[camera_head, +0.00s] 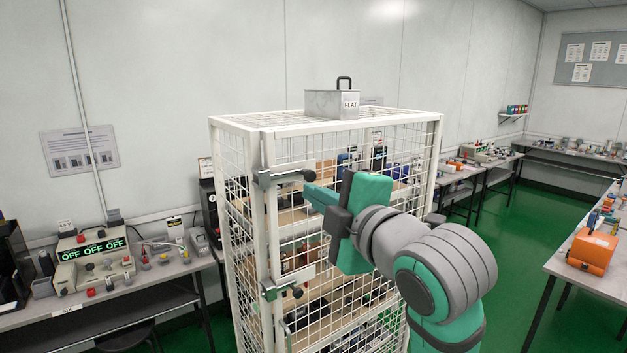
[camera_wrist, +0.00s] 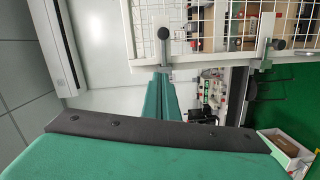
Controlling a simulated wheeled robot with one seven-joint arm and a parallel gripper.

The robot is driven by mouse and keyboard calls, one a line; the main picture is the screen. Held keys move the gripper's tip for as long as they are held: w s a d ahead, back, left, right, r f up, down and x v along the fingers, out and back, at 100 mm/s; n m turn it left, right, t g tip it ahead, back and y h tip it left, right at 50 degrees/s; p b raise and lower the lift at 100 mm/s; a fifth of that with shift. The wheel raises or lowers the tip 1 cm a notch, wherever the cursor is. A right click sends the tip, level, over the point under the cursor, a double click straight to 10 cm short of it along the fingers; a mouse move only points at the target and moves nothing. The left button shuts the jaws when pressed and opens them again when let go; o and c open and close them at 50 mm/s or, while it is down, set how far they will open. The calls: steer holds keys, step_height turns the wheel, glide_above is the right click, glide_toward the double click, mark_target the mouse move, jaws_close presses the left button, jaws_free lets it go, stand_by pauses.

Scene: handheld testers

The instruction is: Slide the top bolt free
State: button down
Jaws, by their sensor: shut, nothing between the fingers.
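The top bolt (camera_head: 287,177) is on the upper front of the white wire-mesh cage, with a dark round knob at its right end. In the wrist view its dark knob (camera_wrist: 163,34) stands on a short stem just beyond my fingertips. In the wrist view my gripper (camera_wrist: 161,75) is shut with nothing between the fingers. Whether the fingertips touch the bolt, I cannot tell. A similar lower bolt (camera_head: 281,291) is further down; its knob (camera_wrist: 281,44) also shows in the wrist view.
The mesh cage (camera_head: 330,124) holds shelves with boxes and devices, and a grey box (camera_head: 332,103) marked FLAT sits on top. A bench with an OFF display (camera_head: 93,250) is at left. More benches stand at right, with open green floor between.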

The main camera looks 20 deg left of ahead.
mark_target(308, 180)
steer(key=w+a+f, duration=0.1)
steer(key=w+a, duration=0.5)
steer(key=w, duration=0.3)
steer(key=shift+w+f+n, duration=0.2)
steer(key=shift+w+n, duration=0.1)
steer(key=shift+w, duration=0.05)
steer(key=shift+w+d, duration=0.1)
